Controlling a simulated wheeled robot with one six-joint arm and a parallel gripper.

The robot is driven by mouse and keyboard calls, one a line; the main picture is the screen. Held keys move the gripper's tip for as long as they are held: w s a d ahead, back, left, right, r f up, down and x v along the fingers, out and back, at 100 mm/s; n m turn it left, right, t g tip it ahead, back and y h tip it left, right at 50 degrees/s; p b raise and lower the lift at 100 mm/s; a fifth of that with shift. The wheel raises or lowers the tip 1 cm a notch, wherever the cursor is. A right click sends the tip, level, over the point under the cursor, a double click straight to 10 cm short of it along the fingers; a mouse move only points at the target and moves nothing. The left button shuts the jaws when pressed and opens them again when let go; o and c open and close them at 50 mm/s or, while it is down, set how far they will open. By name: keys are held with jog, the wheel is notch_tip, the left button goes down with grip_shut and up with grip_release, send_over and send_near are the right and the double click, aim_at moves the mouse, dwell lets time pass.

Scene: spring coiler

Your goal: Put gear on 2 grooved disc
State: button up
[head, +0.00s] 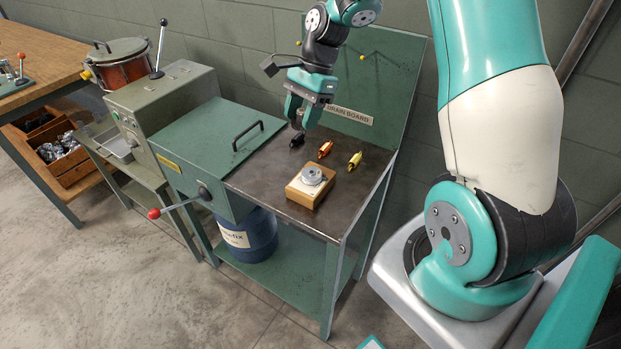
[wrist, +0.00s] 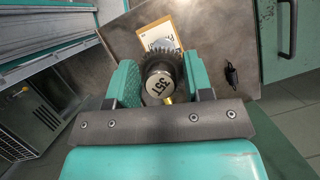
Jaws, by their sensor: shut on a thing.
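My gripper (head: 303,114) hangs above the workbench in the head view. In the wrist view its green fingers are shut on a dark toothed gear (wrist: 172,62), whose round pale hub is marked 35T. A grey disc (head: 311,175) sits on a wooden block (head: 304,196) on the bench, in front of my gripper. In the wrist view the block (wrist: 146,36) lies beyond the gear, which partly covers the disc (wrist: 163,44). The gear is apart from the disc in the head view. I cannot make out grooves on the disc.
A black piece (head: 297,140), an orange piece (head: 325,149) and a yellow piece (head: 355,161) lie on the bench. A green box with a handle (head: 247,135) stands at left. An upright board (head: 375,85) stands behind. Bare bench top surrounds the block.

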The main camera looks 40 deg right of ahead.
aim_at(307, 173)
jog(key=r+m, duration=0.1)
jog(key=m, duration=0.1)
jog(key=d+r+m+t, duration=0.1)
jog(key=r+m, duration=0.1)
jog(key=d+r+m+t+b, duration=0.1)
jog(key=r+m, duration=0.1)
jog(key=shift+s+d, duration=0.1)
jog(key=shift+s, duration=0.25)
jog(key=shift+h, duration=0.3)
notch_tip(307, 173, down, 20)
jog(key=shift+r+p, duration=0.2)
jog(key=shift+p, duration=0.8)
jog(key=shift+f, duration=0.15)
jog(key=o, duration=1.1)
jog(key=shift+c, duration=0.2)
